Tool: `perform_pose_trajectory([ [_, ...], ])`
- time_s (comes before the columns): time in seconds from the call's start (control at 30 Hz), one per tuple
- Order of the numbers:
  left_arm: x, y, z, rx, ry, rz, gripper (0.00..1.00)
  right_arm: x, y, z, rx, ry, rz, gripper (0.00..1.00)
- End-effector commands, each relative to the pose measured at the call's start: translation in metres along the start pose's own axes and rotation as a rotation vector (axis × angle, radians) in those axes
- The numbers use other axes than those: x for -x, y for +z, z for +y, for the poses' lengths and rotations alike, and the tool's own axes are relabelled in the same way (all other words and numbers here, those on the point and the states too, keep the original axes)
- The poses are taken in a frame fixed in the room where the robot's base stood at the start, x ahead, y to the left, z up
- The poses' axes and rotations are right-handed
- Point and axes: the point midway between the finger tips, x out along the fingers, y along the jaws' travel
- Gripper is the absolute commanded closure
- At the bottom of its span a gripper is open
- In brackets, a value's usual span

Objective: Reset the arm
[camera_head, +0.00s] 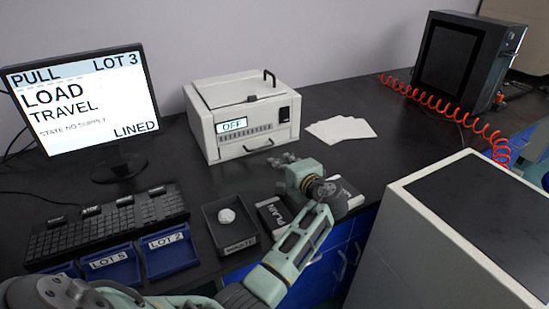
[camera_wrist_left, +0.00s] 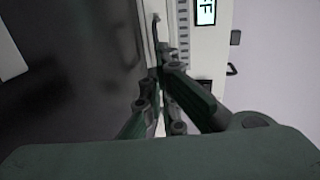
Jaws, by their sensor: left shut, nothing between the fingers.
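My left arm reaches in from the bottom of the head view, over the front of the bench. My left gripper (camera_head: 282,160) is shut and empty, in front of the white box instrument (camera_head: 209,133) whose display reads OFF. In the left wrist view the closed fingers (camera_wrist_left: 158,85) point at the lower front of the instrument (camera_wrist_left: 185,55), close to its handle. I cannot tell whether they touch it. My right gripper is not in view.
A monitor (camera_head: 82,98) and keyboard (camera_head: 105,222) stand at left. Blue LOT bins (camera_head: 171,258) and a black waste tray (camera_head: 235,247) with a crumpled white lump lie in front. White sheets (camera_head: 340,129), a red coiled hose (camera_head: 440,107) and a grey cabinet (camera_head: 410,240) are at right.

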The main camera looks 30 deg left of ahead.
Motion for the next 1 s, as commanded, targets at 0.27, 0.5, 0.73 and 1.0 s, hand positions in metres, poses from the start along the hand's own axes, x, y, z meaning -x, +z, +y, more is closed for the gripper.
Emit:
perform_pose_trajectory([
  [0.27,0.023,0.001,0.001,-0.001,0.0,-0.002,1.0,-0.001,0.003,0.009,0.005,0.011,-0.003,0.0],
  [0.5,0.026,0.0,-0.011,-0.001,-0.001,-0.002,1.0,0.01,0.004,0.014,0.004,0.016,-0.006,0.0],
  [0.73,0.035,0.0,-0.052,-0.001,0.0,-0.002,1.0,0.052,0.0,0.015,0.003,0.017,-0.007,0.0],
  [1.0,0.041,0.001,-0.079,-0.002,0.0,-0.002,1.0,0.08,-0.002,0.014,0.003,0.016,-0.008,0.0],
])
